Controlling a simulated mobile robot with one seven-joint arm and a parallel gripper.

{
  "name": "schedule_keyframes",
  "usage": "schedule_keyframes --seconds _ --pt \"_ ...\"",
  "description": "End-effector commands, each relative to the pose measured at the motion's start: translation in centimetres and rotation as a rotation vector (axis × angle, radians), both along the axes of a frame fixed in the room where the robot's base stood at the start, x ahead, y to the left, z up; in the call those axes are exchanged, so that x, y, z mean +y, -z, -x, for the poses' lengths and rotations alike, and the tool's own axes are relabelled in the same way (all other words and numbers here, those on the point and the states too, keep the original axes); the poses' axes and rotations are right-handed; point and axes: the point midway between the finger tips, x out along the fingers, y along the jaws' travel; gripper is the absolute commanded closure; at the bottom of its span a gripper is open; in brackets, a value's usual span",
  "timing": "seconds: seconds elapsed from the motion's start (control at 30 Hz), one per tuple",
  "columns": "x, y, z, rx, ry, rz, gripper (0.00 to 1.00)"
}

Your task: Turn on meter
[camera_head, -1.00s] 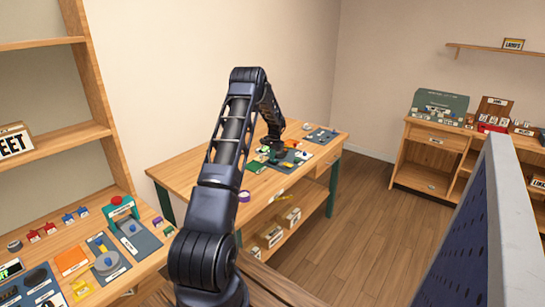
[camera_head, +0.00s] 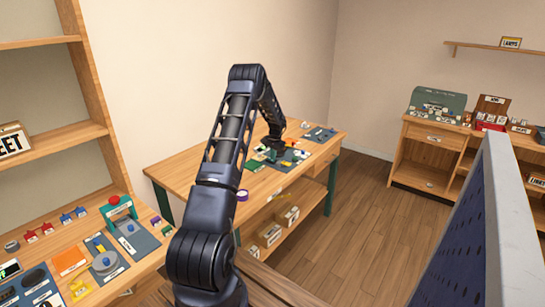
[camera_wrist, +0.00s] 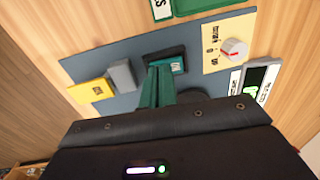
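In the wrist view, a dark blue-grey panel (camera_wrist: 125,62) lies on the wooden table. At its right edge is a small meter-like display (camera_wrist: 262,78) with green digits. Beside it is a yellow plate with a red-and-white dial knob (camera_wrist: 233,49). A black block with a teal labelled part (camera_wrist: 170,58) sits at the panel's middle. My gripper (camera_wrist: 160,70) points at this block, its teal fingers close together with no visible gap. Whether the fingertips touch the block is unclear. In the head view my gripper (camera_head: 273,142) is small above the table's objects.
On the panel's left are a grey block (camera_wrist: 122,75) and a yellow tag (camera_wrist: 91,90). A green item (camera_wrist: 205,6) lies beyond the panel. In the head view, another bench (camera_head: 135,270) with dials stands at left. A blue pegboard (camera_head: 470,235) stands at right.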

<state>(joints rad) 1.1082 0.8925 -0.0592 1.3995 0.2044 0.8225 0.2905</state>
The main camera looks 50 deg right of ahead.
Motion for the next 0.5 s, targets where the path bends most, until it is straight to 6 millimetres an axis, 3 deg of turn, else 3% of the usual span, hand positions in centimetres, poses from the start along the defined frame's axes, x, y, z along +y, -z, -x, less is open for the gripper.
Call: schedule_keyframes --seconds 0.5 --pt "-0.1 -9.8 0.7 -0.006 -0.002 0.009 1.00"
